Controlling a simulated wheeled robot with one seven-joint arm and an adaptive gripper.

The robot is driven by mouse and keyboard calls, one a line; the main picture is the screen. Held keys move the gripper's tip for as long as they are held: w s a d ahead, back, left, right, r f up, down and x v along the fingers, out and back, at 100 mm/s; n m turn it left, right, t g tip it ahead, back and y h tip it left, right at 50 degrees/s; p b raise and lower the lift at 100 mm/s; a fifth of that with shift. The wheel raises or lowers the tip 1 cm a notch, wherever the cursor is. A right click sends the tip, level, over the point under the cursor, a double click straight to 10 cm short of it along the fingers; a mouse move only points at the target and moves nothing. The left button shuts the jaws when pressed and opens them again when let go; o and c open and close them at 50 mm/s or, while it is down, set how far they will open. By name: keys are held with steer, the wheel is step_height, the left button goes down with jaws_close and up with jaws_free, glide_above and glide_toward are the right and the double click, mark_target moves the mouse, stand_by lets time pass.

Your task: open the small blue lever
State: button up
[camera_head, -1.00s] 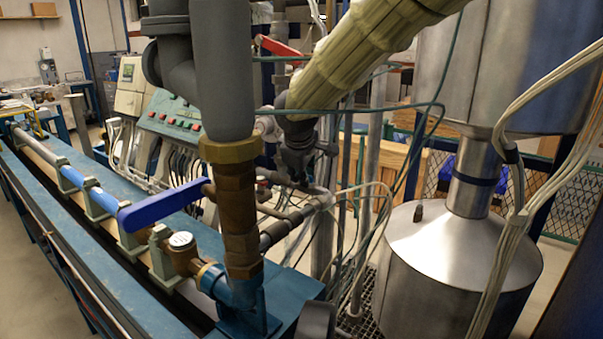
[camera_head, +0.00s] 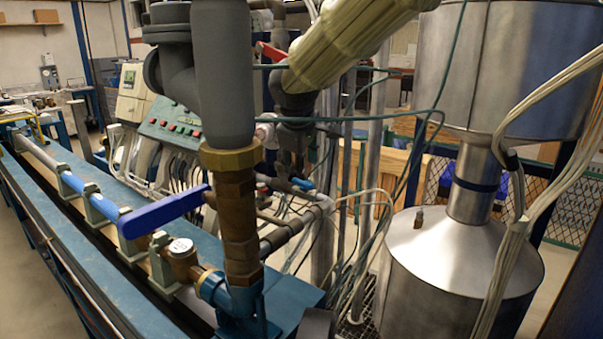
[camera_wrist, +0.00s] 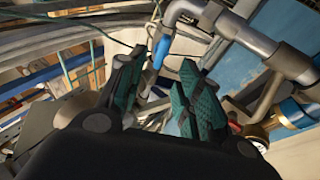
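The small blue lever (camera_head: 302,184) shows in the head view as a short bright blue piece among the pipes, right of the thick grey pipe. In the wrist view the lever (camera_wrist: 162,53) lies in the gap between my fingertips, nearer the left one. My gripper (camera_wrist: 161,72) is open, with teal pads on both fingers. I see no clear contact with the lever, and its exact depth between the fingers cannot be told. In the head view the gripper is hard to tell apart from the dark fittings above the lever.
A large blue lever (camera_head: 162,215) stands out at left on the bench pipework. A thick grey vertical pipe (camera_head: 222,75) stands before the valves. Loose cables (camera_head: 382,215) hang at right beside a steel tank (camera_head: 465,265). A grey elbow pipe (camera_wrist: 255,42) runs close to my right finger.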

steer(key=shift+v, duration=1.95)
steer(key=shift+d, duration=0.1)
